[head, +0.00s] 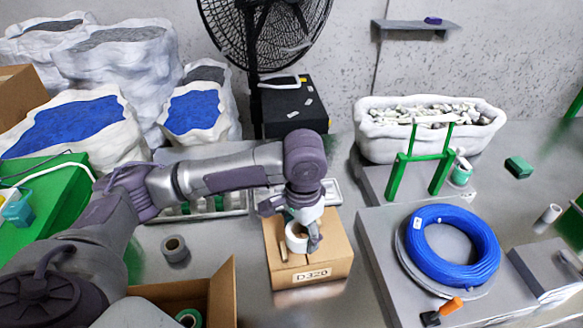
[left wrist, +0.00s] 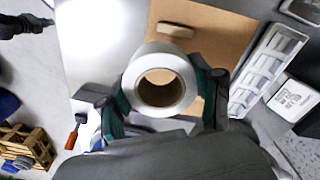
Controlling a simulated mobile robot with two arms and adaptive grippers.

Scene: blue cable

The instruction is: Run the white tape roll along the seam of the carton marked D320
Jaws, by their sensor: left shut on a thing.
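The carton marked D320 (head: 311,274) is a brown box on the grey table in the head view, its label facing me. My left gripper (head: 303,240) is over its top and shut on the white tape roll (head: 291,239). In the left wrist view the roll (left wrist: 137,72) sits between the two fingers of the gripper (left wrist: 162,100), its round hole facing the camera. The carton's top (left wrist: 230,25) shows behind it. I cannot tell whether the roll touches the carton. A dark shape, perhaps my right gripper (left wrist: 28,25), is at the upper left there.
A small tan block (left wrist: 175,30) lies on the carton's top beside the roll. A grey tape roll (head: 175,248) stands to the left, with an open carton (head: 222,297) in front. A tray of rolls (head: 235,206) is behind. A blue cable coil (head: 415,240) lies right.

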